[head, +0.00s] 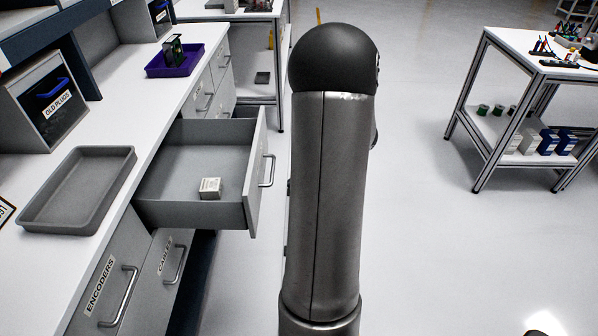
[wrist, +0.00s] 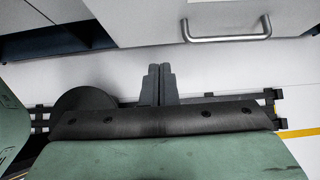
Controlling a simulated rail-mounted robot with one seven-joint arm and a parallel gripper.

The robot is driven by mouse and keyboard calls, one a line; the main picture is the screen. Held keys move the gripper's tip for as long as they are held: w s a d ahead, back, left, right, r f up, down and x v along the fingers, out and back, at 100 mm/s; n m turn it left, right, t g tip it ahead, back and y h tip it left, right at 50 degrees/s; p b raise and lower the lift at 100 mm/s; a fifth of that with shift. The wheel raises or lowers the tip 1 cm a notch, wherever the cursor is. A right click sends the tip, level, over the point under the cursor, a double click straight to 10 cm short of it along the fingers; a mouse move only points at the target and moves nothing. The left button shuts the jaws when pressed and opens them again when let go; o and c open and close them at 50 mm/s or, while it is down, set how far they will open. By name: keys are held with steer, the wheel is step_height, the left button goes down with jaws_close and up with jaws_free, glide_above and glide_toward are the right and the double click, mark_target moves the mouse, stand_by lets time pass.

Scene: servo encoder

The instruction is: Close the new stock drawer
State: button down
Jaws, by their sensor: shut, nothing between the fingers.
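One grey drawer (head: 185,211) in the bench at left stands pulled out, with a small white box (head: 210,188) inside. Its front has a metal handle (head: 268,170); I see no readable label on it, so I take it as the new stock drawer. In the wrist view my gripper (wrist: 160,70) has its two dark fingers together with nothing between them. Beyond the fingertips is a pale front with a bar handle (wrist: 228,38), apart from the fingers. In the head view my arm hides the gripper.
Shut drawers labelled encoders (head: 100,285) and cables (head: 166,255) are below. On the bench are a grey tray (head: 50,213), a purple tray (head: 157,69) and an old plugs bin (head: 28,125). A shelved table (head: 500,150) stands right, with clear floor between.

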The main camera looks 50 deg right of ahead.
steer(key=shift+w+a+f, duration=0.65)
steer(key=shift+w+a, duration=0.25)
steer(key=shift+w, duration=0.05)
steer(key=shift+w+a+f, duration=0.7)
steer(key=shift+w+a, duration=0.25)
steer(key=shift+w, duration=0.05)
steer(key=shift+w+a+f, duration=0.65)
steer(key=shift+w+a, duration=0.25)
steer(key=shift+w, duration=0.05)
steer(key=shift+w+a, duration=0.1)
